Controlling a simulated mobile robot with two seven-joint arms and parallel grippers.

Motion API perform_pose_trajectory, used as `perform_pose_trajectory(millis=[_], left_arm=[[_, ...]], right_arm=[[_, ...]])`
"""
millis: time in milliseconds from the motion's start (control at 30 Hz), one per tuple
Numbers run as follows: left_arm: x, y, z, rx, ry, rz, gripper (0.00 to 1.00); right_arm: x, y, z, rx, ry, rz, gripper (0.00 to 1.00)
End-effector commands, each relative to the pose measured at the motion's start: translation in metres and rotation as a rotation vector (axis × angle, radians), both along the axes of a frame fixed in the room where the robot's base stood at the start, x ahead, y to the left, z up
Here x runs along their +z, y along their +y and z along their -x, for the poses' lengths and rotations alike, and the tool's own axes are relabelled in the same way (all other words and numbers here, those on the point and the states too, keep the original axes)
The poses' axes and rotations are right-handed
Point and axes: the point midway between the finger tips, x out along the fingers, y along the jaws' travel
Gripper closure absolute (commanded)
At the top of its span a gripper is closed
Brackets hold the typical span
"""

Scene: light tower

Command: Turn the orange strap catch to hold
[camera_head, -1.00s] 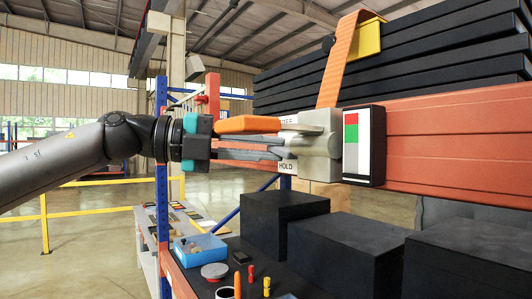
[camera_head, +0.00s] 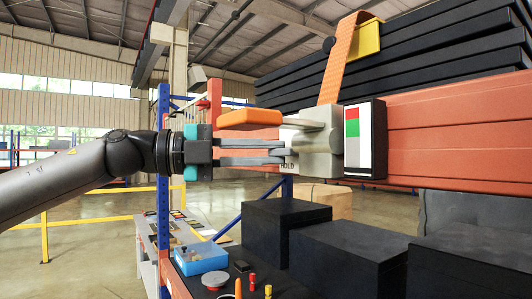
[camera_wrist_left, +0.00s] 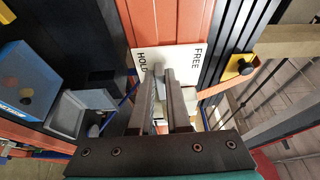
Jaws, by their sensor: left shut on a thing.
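The strap catch has a pale grey body (camera_head: 318,140) on the end of the red-orange beam, with an orange handle-like piece (camera_head: 249,117) reaching left from it. The orange strap (camera_head: 336,65) rises from the body. My left gripper (camera_head: 284,153) comes in level from the left, just below the orange piece, its fingertips at the catch. It is shut on a grey part of the catch; the contact is partly hidden. In the left wrist view the gripper (camera_wrist_left: 166,75) points at the white label (camera_wrist_left: 150,60), HOLD left and FREE right. My right gripper is not in view.
The beam (camera_head: 450,140) and stacked black slabs (camera_head: 430,55) fill the right. Open floor lies at left.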

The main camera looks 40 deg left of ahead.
Motion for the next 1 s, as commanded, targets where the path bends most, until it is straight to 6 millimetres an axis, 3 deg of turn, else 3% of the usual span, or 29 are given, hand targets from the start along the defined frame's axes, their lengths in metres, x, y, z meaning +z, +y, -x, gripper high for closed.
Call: perform_pose_trajectory(millis=[133, 567, 767, 1000], left_arm=[[0.0, 0.0, 0.0, 0.0, 0.001, 0.003, 0.72], [0.0, 0.001, 0.001, -0.001, 0.0, 0.0, 0.72], [-0.002, 0.011, 0.011, 0.001, -0.004, 0.001, 0.72], [-0.004, 0.036, 0.036, 0.003, -0.004, 0.001, 0.72]], right_arm=[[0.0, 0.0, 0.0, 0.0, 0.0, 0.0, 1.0], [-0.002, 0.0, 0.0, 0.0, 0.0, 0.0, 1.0], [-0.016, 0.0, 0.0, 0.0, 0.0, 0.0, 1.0], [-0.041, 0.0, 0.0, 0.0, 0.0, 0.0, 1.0]])
